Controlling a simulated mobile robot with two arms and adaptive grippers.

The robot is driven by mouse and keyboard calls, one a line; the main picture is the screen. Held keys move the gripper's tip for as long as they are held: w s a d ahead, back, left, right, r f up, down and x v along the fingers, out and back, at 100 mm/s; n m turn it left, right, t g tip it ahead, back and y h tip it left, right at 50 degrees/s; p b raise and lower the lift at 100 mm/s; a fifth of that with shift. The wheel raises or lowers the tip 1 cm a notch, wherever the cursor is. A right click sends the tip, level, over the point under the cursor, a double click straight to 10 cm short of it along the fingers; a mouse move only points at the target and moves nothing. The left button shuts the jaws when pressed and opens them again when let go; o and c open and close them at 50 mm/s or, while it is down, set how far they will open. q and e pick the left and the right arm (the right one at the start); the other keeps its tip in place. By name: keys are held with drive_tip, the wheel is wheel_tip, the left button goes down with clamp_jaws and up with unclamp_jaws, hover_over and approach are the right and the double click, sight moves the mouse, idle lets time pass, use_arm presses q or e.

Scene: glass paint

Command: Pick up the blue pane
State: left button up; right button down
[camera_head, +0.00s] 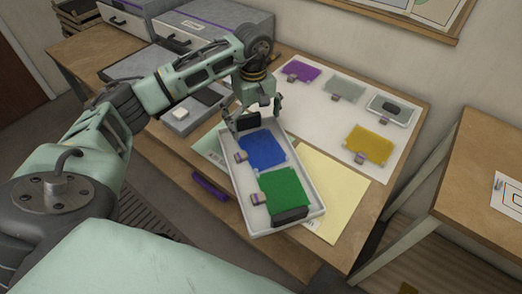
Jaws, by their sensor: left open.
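The blue pane (262,149) lies flat in a white tray (299,159) on the wooden table. A small grey and purple clip (241,157) sits at its left edge. The green pane (284,193) lies in the same tray, nearer to me, with another clip (259,198) at its left. My left gripper (256,125) is open, pointing down over the far end of the tray, just beyond the blue pane. Whether its fingers touch the tray cannot be told. My right gripper is not in view.
A white sheet behind holds a purple pane (302,71), a grey pane (344,88), a yellow pane (370,143) and a small tray (391,108). Grey drawer boxes (214,36) stand at the back left. Pale yellow paper (338,190) lies right of the tray. A second table (490,170) stands at right.

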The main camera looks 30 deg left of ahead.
sight(254, 137)
use_arm(q)
drive_tip(key=f+p, duration=0.1)
drive_tip(key=f, duration=0.3)
drive_tip(key=shift+w+a+f+p, duration=0.1)
drive_tip(key=shift+a+f+p, duration=0.15)
drive_tip(key=shift+p, duration=0.15)
drive_tip(key=shift+f, duration=0.55)
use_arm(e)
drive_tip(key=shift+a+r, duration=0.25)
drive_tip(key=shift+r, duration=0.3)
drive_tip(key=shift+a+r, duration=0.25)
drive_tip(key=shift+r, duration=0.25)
